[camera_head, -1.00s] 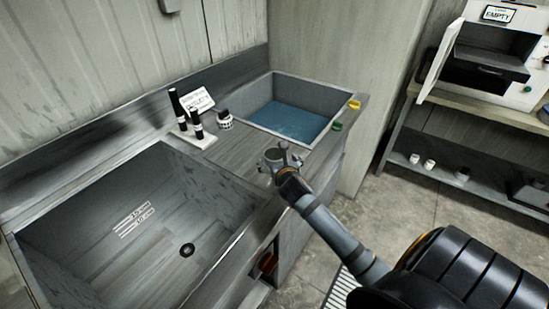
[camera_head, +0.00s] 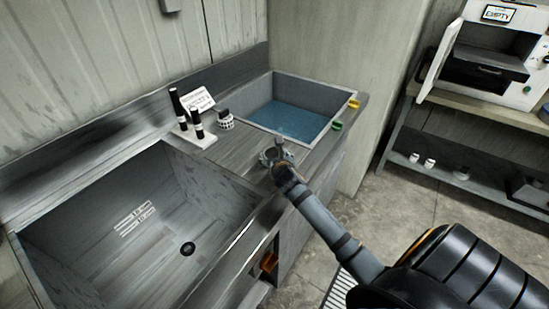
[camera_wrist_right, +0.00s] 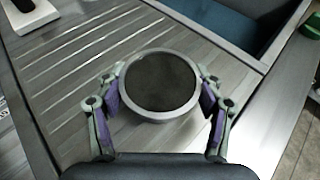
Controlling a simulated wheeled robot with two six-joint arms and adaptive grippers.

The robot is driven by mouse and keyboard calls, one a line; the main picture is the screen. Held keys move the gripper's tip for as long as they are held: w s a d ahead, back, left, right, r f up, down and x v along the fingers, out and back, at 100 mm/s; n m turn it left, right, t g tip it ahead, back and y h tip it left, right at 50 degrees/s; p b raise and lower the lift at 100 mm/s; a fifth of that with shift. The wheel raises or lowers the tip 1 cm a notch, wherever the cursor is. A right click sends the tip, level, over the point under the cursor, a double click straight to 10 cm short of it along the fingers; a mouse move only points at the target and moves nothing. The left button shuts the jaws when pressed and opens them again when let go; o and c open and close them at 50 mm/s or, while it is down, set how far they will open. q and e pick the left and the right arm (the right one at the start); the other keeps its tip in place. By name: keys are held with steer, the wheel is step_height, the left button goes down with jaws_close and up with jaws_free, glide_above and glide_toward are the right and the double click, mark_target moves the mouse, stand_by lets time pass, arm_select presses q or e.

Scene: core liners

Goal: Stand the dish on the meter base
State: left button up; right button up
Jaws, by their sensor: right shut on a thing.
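A round grey dish (camera_wrist_right: 158,85) with a dark inside sits between the fingers of my right gripper (camera_wrist_right: 159,92) in the wrist view. The fingers are shut on its two sides. In the head view my right gripper (camera_head: 277,158) is over the ribbed metal drainboard between the two basins. The dish is small there and partly hidden by the gripper. A low white base (camera_head: 196,140) with upright black cylinders stands farther back to the left, near the wall; it looks like the meter base. My left gripper is not in view.
A dark-capped jar (camera_head: 226,122) stands beside the white base, with a lettered card (camera_head: 197,101) behind. A water-filled basin (camera_head: 292,118) lies behind right, with yellow and green tabs on its rim. A deep empty sink (camera_head: 130,240) lies to the left.

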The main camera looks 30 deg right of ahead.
mark_target(275, 153)
steer(key=shift+r, duration=0.1)
steer(key=shift+c, duration=0.2)
steer(key=shift+r, duration=0.25)
step_height(275, 153, up, 3)
steer(key=shift+f, duration=0.2)
steer(key=s+d+r+p, duration=0.1)
steer(key=s+r+p, duration=0.8)
steer(key=s, duration=0.5)
steer(key=shift+r, duration=0.35)
steer(key=shift+s, duration=0.1)
